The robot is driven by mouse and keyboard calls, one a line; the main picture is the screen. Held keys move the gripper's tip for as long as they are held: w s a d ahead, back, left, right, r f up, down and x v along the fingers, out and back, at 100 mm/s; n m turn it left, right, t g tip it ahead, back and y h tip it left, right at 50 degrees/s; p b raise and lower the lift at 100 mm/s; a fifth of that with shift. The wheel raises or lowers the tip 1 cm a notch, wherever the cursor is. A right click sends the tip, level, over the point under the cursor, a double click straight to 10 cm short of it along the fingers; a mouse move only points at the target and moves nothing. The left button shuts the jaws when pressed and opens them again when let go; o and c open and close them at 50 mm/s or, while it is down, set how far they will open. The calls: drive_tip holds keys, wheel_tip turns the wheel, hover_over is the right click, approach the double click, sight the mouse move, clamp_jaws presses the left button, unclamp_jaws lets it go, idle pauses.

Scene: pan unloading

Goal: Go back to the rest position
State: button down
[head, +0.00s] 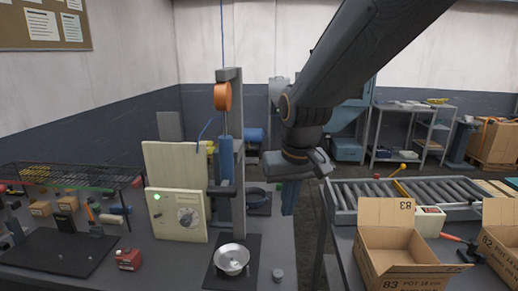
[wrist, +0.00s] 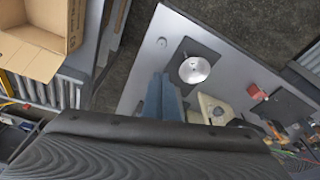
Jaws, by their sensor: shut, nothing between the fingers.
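My gripper (head: 289,205) hangs from the arm right of the press, over the gap beside the table's right edge, fingers pointing down. Its blue fingers (wrist: 161,90) show shut and empty in the wrist view. A shiny round metal pan (head: 231,259) lies on a dark plate (head: 213,282) under the press column (head: 238,170). The pan also shows in the wrist view (wrist: 194,70), apart from the fingers. An open cardboard box (head: 400,277) marked 83 stands on the right and looks empty; it also shows in the wrist view (wrist: 30,55).
A cream control box (head: 175,215) with a green light stands left of the press. A black wire rack (head: 70,175) is at far left. A small grey cylinder (head: 278,275) is right of the pan. A roller conveyor (head: 400,192) runs behind the cardboard box.

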drive_tip(key=s+d+f+m, duration=0.3)
drive_tip(key=s+d+f, duration=0.6)
drive_tip(key=d, duration=0.4)
wheel_tip(320, 180, down, 12)
drive_tip(key=g+b, duration=0.1)
drive_tip(key=b, duration=0.8)
drive_tip(key=shift+w+r+h, duration=0.15)
drive_tip(key=shift+w+h, duration=0.15)
